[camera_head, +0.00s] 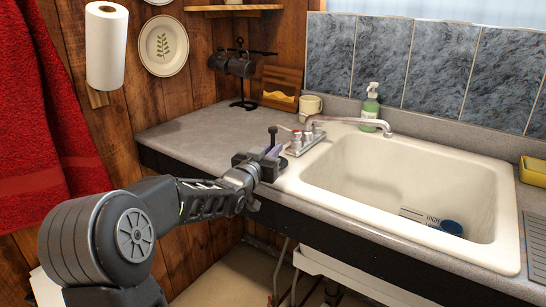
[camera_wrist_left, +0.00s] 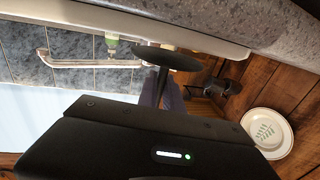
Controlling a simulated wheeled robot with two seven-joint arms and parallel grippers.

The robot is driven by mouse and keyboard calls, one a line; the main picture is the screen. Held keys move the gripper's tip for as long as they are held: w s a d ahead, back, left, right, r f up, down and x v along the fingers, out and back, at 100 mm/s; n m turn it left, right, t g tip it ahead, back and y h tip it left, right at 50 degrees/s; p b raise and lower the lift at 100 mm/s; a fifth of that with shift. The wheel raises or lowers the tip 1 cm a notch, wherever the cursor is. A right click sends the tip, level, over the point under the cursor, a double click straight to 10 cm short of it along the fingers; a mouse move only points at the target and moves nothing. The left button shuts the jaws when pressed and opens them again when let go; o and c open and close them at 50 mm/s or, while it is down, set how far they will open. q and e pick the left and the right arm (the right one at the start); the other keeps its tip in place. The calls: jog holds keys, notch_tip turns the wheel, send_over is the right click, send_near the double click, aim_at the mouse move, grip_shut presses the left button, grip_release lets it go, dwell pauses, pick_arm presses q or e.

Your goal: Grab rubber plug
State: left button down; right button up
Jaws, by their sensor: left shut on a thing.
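The rubber plug (camera_wrist_left: 170,59) looks black in the left wrist view, with a wide flat disc and a thin stem. Its upper end shows as a small dark knob (camera_head: 272,130) in the head view. My left gripper (camera_head: 262,162) is at the front edge of the counter, left of the sink, and is shut on the plug. My right gripper is not in view.
The white sink (camera_head: 400,185) holds a blue-and-white item (camera_head: 432,221). A faucet (camera_head: 345,121), green soap bottle (camera_head: 370,104) and mug (camera_head: 310,104) stand behind. The counter (camera_head: 195,135) at left is mostly clear.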

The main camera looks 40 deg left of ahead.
aim_at(273, 128)
pick_arm(q)
notch_tip(273, 128, up, 8)
jog(key=shift+r+p, duration=0.1)
jog(key=shift+p, duration=0.2)
